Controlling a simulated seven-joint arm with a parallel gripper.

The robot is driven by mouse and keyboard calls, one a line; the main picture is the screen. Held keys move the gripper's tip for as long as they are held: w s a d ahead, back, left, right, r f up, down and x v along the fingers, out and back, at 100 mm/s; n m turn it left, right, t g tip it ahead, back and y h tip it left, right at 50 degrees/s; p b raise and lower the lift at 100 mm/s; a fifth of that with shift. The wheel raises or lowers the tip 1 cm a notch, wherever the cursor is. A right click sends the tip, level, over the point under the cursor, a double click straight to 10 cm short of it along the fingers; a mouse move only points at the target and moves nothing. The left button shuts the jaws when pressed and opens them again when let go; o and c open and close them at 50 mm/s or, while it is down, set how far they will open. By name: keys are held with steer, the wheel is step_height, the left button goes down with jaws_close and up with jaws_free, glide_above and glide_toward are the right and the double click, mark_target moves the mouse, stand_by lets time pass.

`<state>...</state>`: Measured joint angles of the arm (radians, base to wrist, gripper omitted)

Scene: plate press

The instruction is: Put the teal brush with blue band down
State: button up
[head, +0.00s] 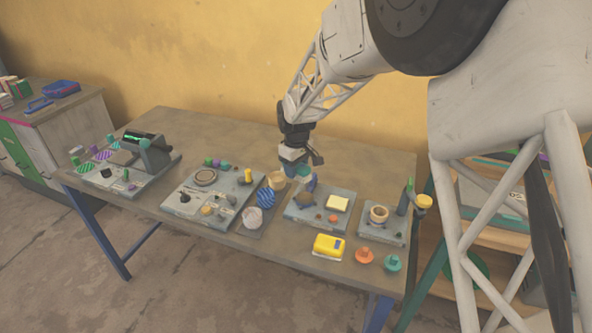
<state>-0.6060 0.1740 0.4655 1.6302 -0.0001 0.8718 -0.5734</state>
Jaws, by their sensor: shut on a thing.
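My gripper (299,167) is shut on the teal brush with blue band (305,175) above the back left of a grey station board (298,222). The brush is small in view and partly covered by the gripper. Its lower end is close to a brown round piece (305,198) on that board. I cannot tell whether the two touch.
A yellow box (328,246) is in front. Another board (383,232) with a post is right. The back tabletop (222,130) is clear.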

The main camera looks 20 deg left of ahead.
stand_by(0.4)
steer(key=s+d+f, duration=0.2)
steer(key=s+d, duration=0.2)
steer(key=s, duration=0.5)
steer(key=s+d+f, duration=0.2)
steer(key=s+d, duration=0.2)
steer(key=s, duration=0.5)
steer(key=s+d+f, duration=0.3)
steer(key=s+d, duration=0.1)
steer(key=s, duration=0.5)
steer(key=shift+d, duration=0.35)
steer(key=shift+a+f, duration=0.1)
glide_above(287, 239)
steer(key=shift+f, duration=0.75)
steer(key=shift+f, duration=1.8)
